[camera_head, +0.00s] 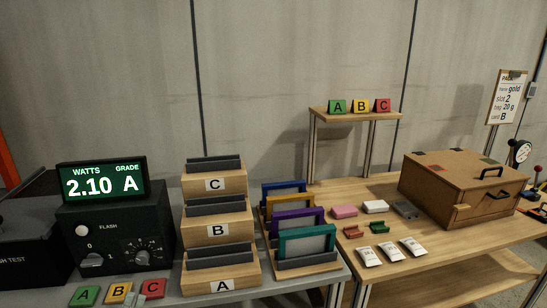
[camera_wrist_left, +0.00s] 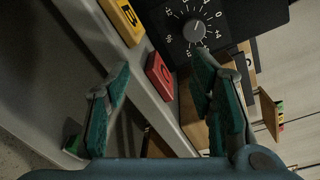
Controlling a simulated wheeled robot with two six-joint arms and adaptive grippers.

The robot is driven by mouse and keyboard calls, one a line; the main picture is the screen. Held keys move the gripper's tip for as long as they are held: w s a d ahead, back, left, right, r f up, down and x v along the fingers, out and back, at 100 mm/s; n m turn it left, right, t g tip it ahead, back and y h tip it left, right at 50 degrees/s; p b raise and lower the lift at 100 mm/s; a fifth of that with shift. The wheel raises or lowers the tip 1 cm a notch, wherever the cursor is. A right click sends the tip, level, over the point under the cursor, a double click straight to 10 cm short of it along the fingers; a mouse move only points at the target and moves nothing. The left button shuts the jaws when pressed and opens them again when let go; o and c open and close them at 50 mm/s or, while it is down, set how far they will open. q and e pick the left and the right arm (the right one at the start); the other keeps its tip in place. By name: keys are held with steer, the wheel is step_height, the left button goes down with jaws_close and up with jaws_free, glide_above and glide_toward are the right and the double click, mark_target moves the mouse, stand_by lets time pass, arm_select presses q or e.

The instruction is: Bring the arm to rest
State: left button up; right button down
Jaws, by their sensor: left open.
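In the left wrist view, my left gripper (camera_wrist_left: 161,65) shows its two teal-padded fingers spread apart, with nothing held between them. Beyond the fingers lie the grey table edge (camera_wrist_left: 120,60), a red tile (camera_wrist_left: 160,76) and part of a yellow tile (camera_wrist_left: 122,20). The black box with a dial (camera_wrist_left: 195,30) is at the top of that view. My right gripper is in neither view.
In the head view, a flash tester (camera_head: 112,238) under a display (camera_head: 103,181) reading 2.10 A stands left. Stacked wooden bins (camera_head: 214,231) and coloured frames (camera_head: 305,243) stand beside it. A wooden table (camera_head: 444,243) at right holds a brown box (camera_head: 462,185) and small packets (camera_head: 390,251).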

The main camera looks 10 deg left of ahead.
arm_select(q)
steer(key=s+f+n+g+h+p, duration=0.1)
steer(key=s+f+n+g, duration=0.4)
steer(key=f, duration=0.6)
steer(key=s+f+n+g+p, duration=0.1)
steer(key=s+f+n+g, duration=0.15)
steer(key=s+f, duration=0.65)
steer(key=s+d+f+n+g+h+p, duration=0.1)
steer(key=s+d+f+n+g+h, duration=0.1)
steer(key=s+d+f+n, duration=0.4)
steer(key=s+d+f+n+g+h+p, duration=0.1)
steer(key=s+d+f+n+g, duration=0.4)
steer(key=s+f, duration=0.7)
steer(key=s+d+n, duration=0.1)
steer(key=s, duration=0.6)
steer(key=shift+d+h, duration=0.35)
steer(key=shift+h, duration=0.05)
steer(key=shift+w+g, duration=0.1)
steer(key=shift+g, duration=0.15)
jaws_close()
